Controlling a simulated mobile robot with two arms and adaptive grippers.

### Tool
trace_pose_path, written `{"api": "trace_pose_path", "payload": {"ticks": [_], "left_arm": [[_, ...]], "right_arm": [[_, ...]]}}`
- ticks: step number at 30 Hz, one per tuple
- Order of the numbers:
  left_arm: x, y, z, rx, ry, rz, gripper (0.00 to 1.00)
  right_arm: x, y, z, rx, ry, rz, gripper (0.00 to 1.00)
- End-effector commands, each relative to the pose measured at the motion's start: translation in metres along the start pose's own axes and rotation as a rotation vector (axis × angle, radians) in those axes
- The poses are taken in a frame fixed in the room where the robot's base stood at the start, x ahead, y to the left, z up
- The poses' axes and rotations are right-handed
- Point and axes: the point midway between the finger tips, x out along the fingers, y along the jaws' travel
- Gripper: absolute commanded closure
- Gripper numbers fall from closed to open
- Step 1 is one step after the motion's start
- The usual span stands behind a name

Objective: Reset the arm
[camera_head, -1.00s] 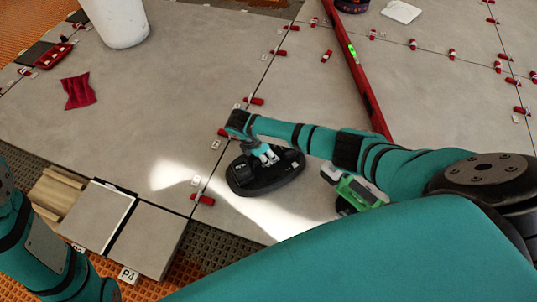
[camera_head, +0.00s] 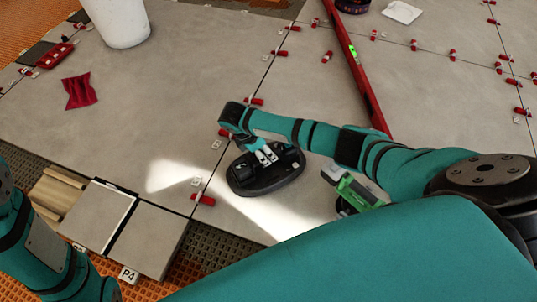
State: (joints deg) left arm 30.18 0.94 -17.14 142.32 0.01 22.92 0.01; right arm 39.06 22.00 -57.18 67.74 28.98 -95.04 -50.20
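My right arm reaches in from the right. Its gripper (camera_head: 265,156) points down at a black oval tool (camera_head: 268,183) lying on the large grey tiles. The fingertips are small and overlap the tool's top in the picture. I cannot tell whether they touch it or how far they are open. My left arm (camera_head: 45,250) shows only in part at the lower left, and its gripper is out of view.
A green and grey device (camera_head: 358,192) lies partly hidden behind my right arm. A red level (camera_head: 362,88) crosses the tiles (camera_head: 160,100). A white bucket (camera_head: 118,22), a red cloth (camera_head: 79,91) and several red levelling clips surround the area. Loose tiles (camera_head: 146,240) lie at the lower left.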

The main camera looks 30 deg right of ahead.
Motion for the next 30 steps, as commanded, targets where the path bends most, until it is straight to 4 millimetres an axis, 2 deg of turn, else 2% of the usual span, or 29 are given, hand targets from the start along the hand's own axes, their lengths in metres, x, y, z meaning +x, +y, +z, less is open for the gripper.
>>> {"api": "trace_pose_path", "payload": {"ticks": [3, 10, 15, 22, 26, 29, 30], "left_arm": [[0.000, 0.000, 0.000, 0.000, -0.001, 0.000, 1.00], [-0.001, 0.000, 0.001, -0.001, -0.002, 0.000, 1.00], [-0.001, 0.000, 0.001, -0.001, -0.003, 0.000, 1.00], [0.000, 0.000, 0.002, -0.001, -0.005, -0.001, 1.00], [-0.001, -0.002, 0.008, -0.004, -0.027, -0.008, 1.00], [-0.005, -0.005, 0.016, -0.008, -0.062, -0.021, 1.00], [-0.007, -0.006, 0.020, -0.010, -0.078, -0.027, 1.00]], "right_arm": [[-0.029, 0.002, 0.000, 0.000, 0.004, 0.006, 0.54], [-0.070, 0.001, 0.000, 0.001, 0.002, 0.004, 0.54], [-0.083, 0.001, 0.000, 0.001, 0.001, 0.002, 0.54], [-0.086, 0.001, -0.003, 0.001, 0.011, 0.010, 0.54], [-0.095, 0.005, -0.033, 0.016, 0.124, 0.099, 0.54], [-0.119, 0.011, -0.077, 0.058, 0.319, 0.239, 0.54], [-0.135, 0.013, -0.097, 0.083, 0.418, 0.303, 0.54]]}}
